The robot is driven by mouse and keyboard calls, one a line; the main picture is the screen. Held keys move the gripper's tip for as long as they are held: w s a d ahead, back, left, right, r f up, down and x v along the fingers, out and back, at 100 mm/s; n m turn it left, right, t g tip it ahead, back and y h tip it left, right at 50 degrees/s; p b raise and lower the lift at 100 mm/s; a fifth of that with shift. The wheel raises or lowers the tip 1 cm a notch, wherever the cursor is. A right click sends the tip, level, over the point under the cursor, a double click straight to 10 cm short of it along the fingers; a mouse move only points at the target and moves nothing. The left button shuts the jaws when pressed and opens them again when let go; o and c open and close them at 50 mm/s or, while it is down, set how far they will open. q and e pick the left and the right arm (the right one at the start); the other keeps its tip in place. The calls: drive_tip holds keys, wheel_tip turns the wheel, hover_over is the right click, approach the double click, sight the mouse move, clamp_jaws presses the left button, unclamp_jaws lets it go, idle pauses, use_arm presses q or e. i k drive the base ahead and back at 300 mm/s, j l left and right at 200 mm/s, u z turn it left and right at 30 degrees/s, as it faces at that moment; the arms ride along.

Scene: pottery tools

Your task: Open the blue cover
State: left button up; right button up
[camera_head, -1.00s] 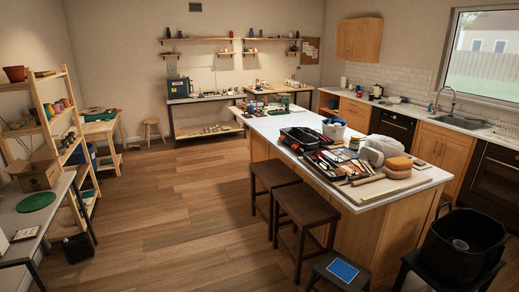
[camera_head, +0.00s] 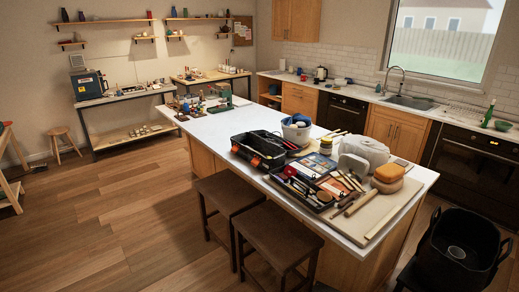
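Neither of my grippers shows in the head view. A blue, box-shaped machine (camera_head: 88,85) stands on the left end of the back workbench; its front looks closed, though it is too small to be sure. On the island, a white tub (camera_head: 296,130) holds blue items. I cannot tell which of these, if any, is the blue cover.
A long white-topped island (camera_head: 205,128) fills the middle, with a black toolbox (camera_head: 257,149), a tool tray (camera_head: 307,190) and sponges (camera_head: 388,176). Brown stools (camera_head: 278,236) line its left side. A black bucket (camera_head: 458,250) is at lower right.

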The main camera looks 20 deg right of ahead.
sight(312, 167)
drive_tip(key=i, duration=2.3)
drive_tip(key=i+z, duration=0.4)
drive_tip(key=i+j+z, duration=0.2)
drive_tip(key=z, duration=0.2)
drive_tip(key=i+j+z, duration=0.4)
drive_tip(key=i+l, duration=0.05)
drive_tip(key=l, duration=0.05)
